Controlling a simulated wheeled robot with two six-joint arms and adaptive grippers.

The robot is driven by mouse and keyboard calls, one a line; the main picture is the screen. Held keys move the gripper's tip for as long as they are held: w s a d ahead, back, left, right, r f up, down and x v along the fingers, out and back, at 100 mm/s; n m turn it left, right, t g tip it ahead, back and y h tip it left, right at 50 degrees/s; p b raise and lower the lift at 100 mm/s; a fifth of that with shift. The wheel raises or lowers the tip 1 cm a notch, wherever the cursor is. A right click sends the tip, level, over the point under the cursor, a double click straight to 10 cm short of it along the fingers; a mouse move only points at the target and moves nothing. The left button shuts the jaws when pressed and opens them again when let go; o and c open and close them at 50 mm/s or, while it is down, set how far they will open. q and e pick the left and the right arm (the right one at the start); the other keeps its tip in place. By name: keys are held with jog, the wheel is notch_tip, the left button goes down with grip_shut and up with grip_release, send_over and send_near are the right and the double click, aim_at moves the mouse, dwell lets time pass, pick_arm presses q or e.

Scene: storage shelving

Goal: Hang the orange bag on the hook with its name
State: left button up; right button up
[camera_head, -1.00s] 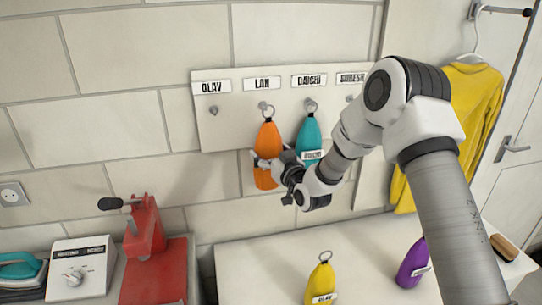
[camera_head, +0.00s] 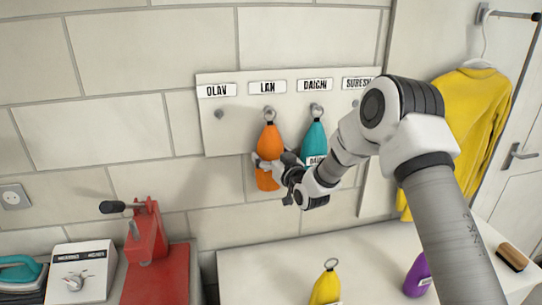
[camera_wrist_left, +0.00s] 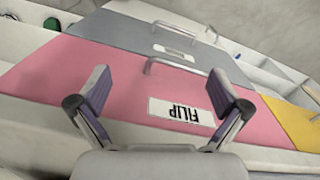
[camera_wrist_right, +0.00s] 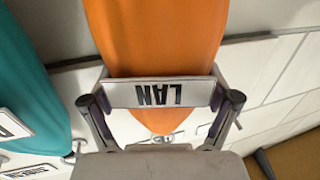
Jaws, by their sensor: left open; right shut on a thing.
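The orange bag (camera_head: 268,142) hangs upright in front of the hook board (camera_head: 235,135), its top ring at the hook under the label LAN (camera_head: 267,87). Whether the ring is over the hook is too small to tell. My right gripper (camera_head: 266,170) is shut on the lower part of the orange bag. In the right wrist view the bag (camera_wrist_right: 158,35) carries a tag reading LAN (camera_wrist_right: 160,93) between the fingers (camera_wrist_right: 160,105). My left gripper (camera_wrist_left: 160,95) is open and empty, above a pink surface labelled FILIP (camera_wrist_left: 182,110); it is outside the head view.
A teal bag (camera_head: 313,138) hangs close to the right, under DAICHI. The OLAV hook (camera_head: 219,114) is bare. A yellow bag (camera_head: 326,287) and a purple bag (camera_head: 418,276) stand on the white surface (camera_head: 270,268) below. A yellow garment (camera_head: 462,120) hangs at right.

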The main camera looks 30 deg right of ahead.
jog(key=shift+r, duration=0.1)
jog(key=o, duration=1.6)
jog(key=shift+s, duration=0.2)
jog(key=s, duration=1.1)
jog(key=shift+s, duration=0.35)
